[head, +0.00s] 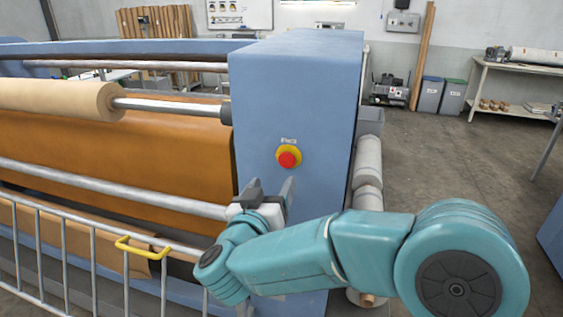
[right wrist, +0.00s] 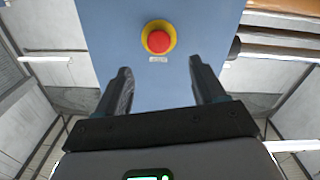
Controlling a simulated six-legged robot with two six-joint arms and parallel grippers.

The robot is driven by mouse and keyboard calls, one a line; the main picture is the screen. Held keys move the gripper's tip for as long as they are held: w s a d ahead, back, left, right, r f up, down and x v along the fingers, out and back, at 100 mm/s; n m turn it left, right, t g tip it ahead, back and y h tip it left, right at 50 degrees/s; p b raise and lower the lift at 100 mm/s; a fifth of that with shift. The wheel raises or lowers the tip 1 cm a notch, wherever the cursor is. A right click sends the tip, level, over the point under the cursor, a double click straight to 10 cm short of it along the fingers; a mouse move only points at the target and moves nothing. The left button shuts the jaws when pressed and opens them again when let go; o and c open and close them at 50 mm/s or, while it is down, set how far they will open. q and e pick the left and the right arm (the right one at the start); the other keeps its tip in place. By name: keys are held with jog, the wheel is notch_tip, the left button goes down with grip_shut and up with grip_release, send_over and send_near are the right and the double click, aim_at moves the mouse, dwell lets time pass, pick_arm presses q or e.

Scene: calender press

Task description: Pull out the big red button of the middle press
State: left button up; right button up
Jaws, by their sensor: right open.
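The big red button (head: 288,159) sits on a yellow round base on the blue end housing of the press (head: 290,90), below a small label. It also shows in the right wrist view (right wrist: 158,41), ahead of the fingers and roughly centred between them. My right gripper (head: 272,186) is open and empty, just below the button in the head view, its fingers pointing toward the housing. In the right wrist view the right gripper (right wrist: 160,82) has a clear gap between its fingers, and the button is apart from both. My left gripper is not in view.
A metal guard rail (head: 65,250) with a yellow handle (head: 140,246) stands in front of the rollers at left. A paper roll (head: 60,98) lies above brown sheet material. Bins (head: 430,95) and a workbench (head: 520,68) stand at back right. The floor at right is largely open.

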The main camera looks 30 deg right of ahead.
aim_at(287, 161)
jog(key=p+x, duration=0.1)
jog(key=x, duration=0.6)
jog(key=shift+d, duration=0.2)
jog(key=shift+w+d, duration=0.4)
jog(key=shift+d, duration=0.15)
jog(key=shift+w, duration=0.1)
